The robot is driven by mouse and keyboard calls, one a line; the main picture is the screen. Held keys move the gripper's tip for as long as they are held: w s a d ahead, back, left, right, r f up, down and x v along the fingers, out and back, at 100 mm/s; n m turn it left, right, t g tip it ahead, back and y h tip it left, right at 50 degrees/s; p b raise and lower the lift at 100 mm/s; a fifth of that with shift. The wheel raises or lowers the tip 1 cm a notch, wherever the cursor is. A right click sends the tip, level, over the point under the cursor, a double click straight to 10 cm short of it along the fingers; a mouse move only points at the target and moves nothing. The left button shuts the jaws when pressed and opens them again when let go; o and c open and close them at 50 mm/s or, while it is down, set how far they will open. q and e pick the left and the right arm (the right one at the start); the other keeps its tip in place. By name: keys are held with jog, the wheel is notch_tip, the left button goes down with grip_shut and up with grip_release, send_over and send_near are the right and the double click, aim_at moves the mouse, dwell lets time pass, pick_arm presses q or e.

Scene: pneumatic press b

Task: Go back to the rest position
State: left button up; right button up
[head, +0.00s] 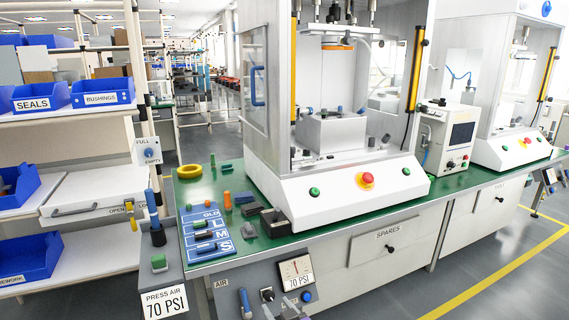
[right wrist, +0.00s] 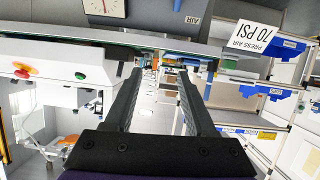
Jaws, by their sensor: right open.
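My right gripper (right wrist: 160,76) fills the middle of the right wrist view, with its two dark fingers spread apart and nothing between them. In the head view only a small part of the right gripper (head: 280,309) seems to show at the bottom edge, in front of the air panel (head: 228,297) below the green bench. My left gripper is in neither view. The rest position itself is not marked by anything I can see.
The green bench (head: 215,171) carries a press (head: 340,190) with a red button, a blue size board (head: 206,252) and small loose parts. A PRESS AIR post (head: 166,270) and a shelf with blue bins (head: 103,91) stand left. Open floor (head: 490,265) lies right.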

jog(key=s+d+f+m+g+h, duration=0.25)
jog(key=s+d, duration=0.45)
jog(key=s, duration=0.5)
jog(key=s+d+f+m+g+h, duration=0.1)
jog(key=s+d+f+g, duration=0.4)
jog(key=s, duration=0.6)
jog(key=s+d+f+m+g+h, duration=0.1)
jog(key=s+d+f+m+h, duration=0.15)
jog(key=s+d, duration=0.75)
pick_arm(q)
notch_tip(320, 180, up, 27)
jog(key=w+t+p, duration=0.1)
jog(key=p, duration=2.2)
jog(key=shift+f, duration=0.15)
pick_arm(e)
notch_tip(320, 180, up, 26)
jog(key=a+n, duration=0.1)
jog(key=a, duration=0.1)
jog(key=shift+a+r+t+y, duration=0.2)
jog(key=shift+a+t+y, duration=0.1)
jog(key=shift+t+y, duration=0.15)
jog(key=shift+s, duration=0.15)
